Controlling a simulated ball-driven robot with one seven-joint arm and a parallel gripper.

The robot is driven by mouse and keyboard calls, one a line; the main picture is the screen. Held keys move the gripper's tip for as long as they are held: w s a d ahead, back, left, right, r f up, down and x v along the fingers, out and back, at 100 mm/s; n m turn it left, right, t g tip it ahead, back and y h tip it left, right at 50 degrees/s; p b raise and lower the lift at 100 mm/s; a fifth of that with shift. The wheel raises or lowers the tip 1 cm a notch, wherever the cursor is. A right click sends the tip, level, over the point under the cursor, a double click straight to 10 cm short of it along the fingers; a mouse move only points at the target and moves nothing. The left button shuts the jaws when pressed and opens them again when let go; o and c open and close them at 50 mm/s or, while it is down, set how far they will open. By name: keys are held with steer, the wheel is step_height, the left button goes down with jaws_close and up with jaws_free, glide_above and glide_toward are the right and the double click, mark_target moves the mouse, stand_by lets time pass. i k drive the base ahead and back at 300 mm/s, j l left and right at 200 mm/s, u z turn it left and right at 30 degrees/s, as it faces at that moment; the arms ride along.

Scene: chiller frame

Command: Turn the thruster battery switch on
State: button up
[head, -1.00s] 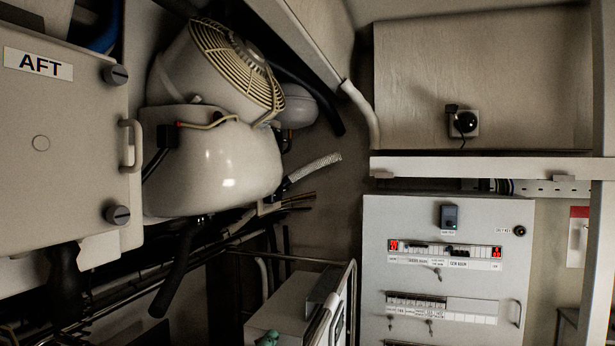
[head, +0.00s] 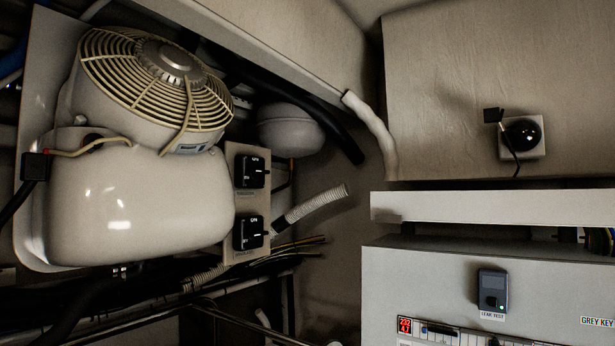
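Two black rotary switches sit one above the other on a narrow beige panel (head: 232,205) to the right of the white compressor. The upper switch (head: 252,171) and the lower switch (head: 249,231) each have a small white marking at the top that looks like "ON". The small labels below them are too small to read, so I cannot tell which is the thruster battery switch, or how either knob is set. My gripper is not in view.
The white compressor (head: 140,208) with its beige fan guard (head: 155,85) fills the left. A ribbed hose (head: 312,204) and loose wires (head: 295,246) stick out near the switches. A grey cabinet (head: 420,280) stands lower right, under a white ledge (head: 500,205).

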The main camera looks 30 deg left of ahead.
mark_target(256, 172)
steer(key=i+l+u, duration=0.1)
steer(key=i+l, duration=0.4)
steer(key=i+l+u, duration=0.1)
steer(key=i+l, duration=0.35)
steer(key=i+l+u, duration=0.1)
steer(key=i+l, duration=0.35)
steer(key=l, duration=0.2)
steer(key=u, duration=1.55)
steer(key=l, duration=0.1)
